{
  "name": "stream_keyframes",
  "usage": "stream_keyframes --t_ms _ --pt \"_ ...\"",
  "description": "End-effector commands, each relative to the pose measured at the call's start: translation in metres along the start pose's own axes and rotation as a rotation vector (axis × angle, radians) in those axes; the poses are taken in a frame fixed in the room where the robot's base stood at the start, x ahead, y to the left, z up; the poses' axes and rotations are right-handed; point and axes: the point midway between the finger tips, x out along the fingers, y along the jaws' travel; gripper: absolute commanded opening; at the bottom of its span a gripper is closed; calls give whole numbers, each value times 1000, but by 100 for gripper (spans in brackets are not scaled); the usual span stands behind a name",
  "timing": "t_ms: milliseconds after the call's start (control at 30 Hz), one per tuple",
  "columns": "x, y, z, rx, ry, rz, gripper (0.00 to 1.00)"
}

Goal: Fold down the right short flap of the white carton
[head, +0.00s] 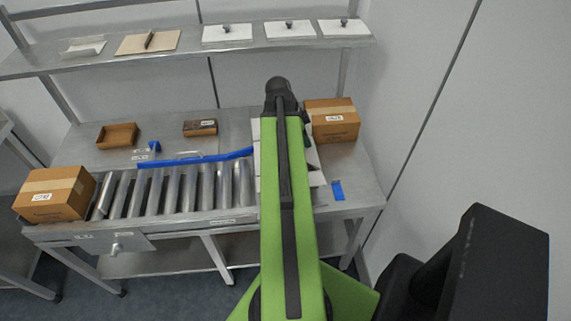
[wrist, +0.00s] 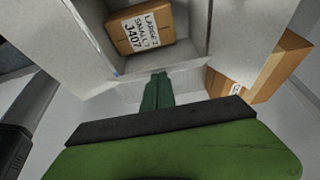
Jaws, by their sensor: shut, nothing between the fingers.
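The white carton (wrist: 232,30) stands open in the wrist view, with pale walls and flaps around a brown cardboard box (wrist: 140,28). The box bears a label reading LARGE 2, SMALL 1, J407. My gripper (wrist: 157,78) has its green fingers shut and empty, at the near edge of the carton's opening. A pale panel (wrist: 190,78) lies beside and beyond the fingertips; I cannot tell whether they touch it.
A brown carton (head: 332,120) stands right of the white carton, close to my gripper in the wrist view (wrist: 268,70). Another brown carton (head: 55,194) sits at the left end of the rollers (head: 180,190). A blue bar (head: 195,158) lies along them. A shelf (head: 180,53) runs above.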

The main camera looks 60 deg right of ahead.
Motion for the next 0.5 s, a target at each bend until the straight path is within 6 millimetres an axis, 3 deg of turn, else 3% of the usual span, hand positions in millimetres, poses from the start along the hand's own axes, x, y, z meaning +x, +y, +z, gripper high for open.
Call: stream_keyframes --t_ms 500 --pt "16 0 6 0 0 0 0"
